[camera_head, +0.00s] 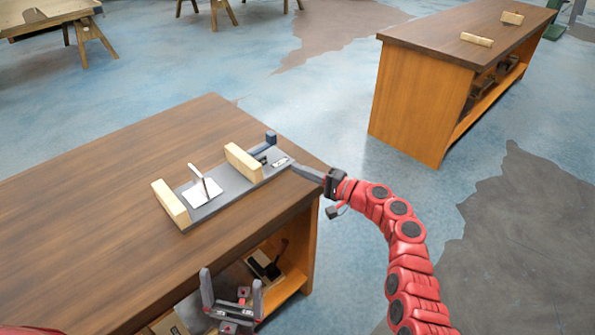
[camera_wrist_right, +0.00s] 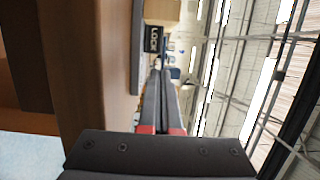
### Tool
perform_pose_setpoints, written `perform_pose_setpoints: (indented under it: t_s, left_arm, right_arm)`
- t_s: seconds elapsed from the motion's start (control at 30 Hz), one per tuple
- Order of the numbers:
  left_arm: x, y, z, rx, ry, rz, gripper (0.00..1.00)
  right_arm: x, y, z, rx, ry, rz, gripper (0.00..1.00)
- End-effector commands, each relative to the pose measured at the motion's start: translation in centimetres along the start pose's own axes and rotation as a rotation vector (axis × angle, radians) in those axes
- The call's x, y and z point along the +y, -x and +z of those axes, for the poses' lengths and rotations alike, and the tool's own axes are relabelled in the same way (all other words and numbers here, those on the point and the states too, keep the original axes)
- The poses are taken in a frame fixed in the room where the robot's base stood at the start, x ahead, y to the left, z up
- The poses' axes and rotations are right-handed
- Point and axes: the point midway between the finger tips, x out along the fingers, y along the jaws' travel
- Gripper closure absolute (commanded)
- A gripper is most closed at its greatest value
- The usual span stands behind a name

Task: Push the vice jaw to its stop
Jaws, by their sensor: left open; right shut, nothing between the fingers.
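The vice lies on the near bench with a grey base plate (camera_head: 225,197). One pale wooden jaw (camera_head: 171,204) stands at its left end. The other wooden jaw (camera_head: 244,162) stands further right, with a clear gap between them. A white piece (camera_head: 202,192) with a thin upright part sits in that gap. A dark blue block (camera_head: 270,138) stands behind the right jaw. My right gripper (camera_head: 298,168) is shut and empty, its fingertips at the plate's right end; contact cannot be told. Its shut fingers also show in the right wrist view (camera_wrist_right: 160,75). My left gripper (camera_head: 232,279) is open and empty before the bench front.
The near bench top (camera_head: 90,220) is clear to the left. Its open shelf (camera_head: 290,283) holds dark items. A second bench (camera_head: 440,50) stands at the back right. A label reading LOCK (camera_wrist_right: 153,40) shows ahead of my right fingers.

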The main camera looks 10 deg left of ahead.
Motion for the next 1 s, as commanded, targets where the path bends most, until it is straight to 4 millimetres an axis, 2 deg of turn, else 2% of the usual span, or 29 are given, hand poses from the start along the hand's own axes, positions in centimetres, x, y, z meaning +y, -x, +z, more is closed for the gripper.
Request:
perform_pose_setpoints:
  t_s: [0.2,0.47,0.53,0.7,1.0]
  left_arm:
    - [0.0,0.9,0.1,0.000,0.000,0.000,0.01]
    - [0.1,2.1,0.4,0.000,0.000,0.000,0.01]
    - [0.1,1.0,0.2,0.000,0.000,0.000,0.01]
    - [0.0,-0.2,0.0,0.000,0.000,0.000,0.01]
    - [-0.1,-0.9,-0.1,0.000,0.000,0.000,0.01]
  right_arm:
    - [0.1,-3.8,0.1,-0.006,0.002,0.001,1.00]
    - [0.2,-7.0,0.0,-0.002,0.002,0.002,1.00]
    - [-0.3,-7.1,0.6,0.001,-0.001,0.000,1.00]
    - [-0.3,-7.5,2.3,0.003,-0.002,-0.001,1.00]
    - [-0.1,-7.9,3.8,0.003,0.001,0.001,1.00]
